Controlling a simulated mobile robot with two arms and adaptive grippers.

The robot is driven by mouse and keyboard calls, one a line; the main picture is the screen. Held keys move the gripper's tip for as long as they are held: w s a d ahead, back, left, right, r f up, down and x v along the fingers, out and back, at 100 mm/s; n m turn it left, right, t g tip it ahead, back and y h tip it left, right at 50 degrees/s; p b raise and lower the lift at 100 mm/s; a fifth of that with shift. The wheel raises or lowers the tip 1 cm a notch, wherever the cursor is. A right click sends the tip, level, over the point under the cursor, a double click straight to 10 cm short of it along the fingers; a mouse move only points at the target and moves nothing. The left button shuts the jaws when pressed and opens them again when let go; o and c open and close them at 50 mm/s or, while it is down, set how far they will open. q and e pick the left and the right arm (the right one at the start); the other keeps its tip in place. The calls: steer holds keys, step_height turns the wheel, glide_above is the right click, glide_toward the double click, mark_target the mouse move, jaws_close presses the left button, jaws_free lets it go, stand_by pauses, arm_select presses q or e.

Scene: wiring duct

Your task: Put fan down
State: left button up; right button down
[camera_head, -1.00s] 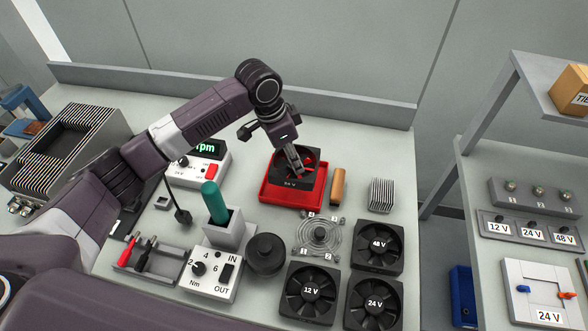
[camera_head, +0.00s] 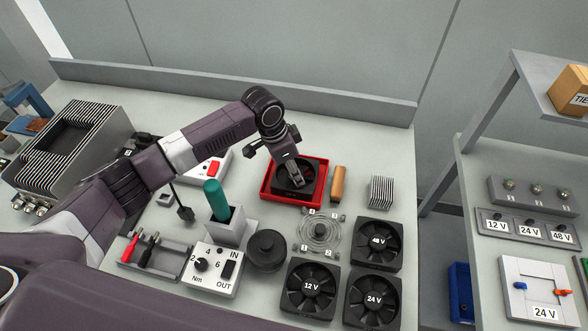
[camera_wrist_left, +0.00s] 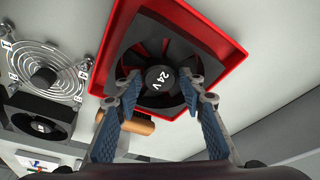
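A black 24 V fan (camera_head: 309,174) lies inside the red tray (camera_head: 266,192), with its hub facing up. The wrist view shows the fan (camera_wrist_left: 160,46) within the red walls of the tray (camera_wrist_left: 222,83). My left gripper (camera_head: 292,188) is over the fan, pointing down. In the wrist view its fingers (camera_wrist_left: 160,86) are spread, one on each side of the hub, with visible gaps between the fingertips and the hub. The gripper hides part of the fan in the head view. My right gripper is not in view.
A round wire guard (camera_head: 320,231) and 12 V (camera_head: 311,289), 24 V (camera_head: 373,299) and 48 V (camera_head: 377,243) fans lie in front. A green-handled tool (camera_head: 216,200) stands upright at left.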

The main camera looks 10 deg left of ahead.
mark_target(283, 181)
arm_select(q)
steer(key=shift+o, duration=0.8)
steer(key=shift+r, duration=0.2)
steer(key=b+v, duration=0.2)
steer(key=v, duration=1)
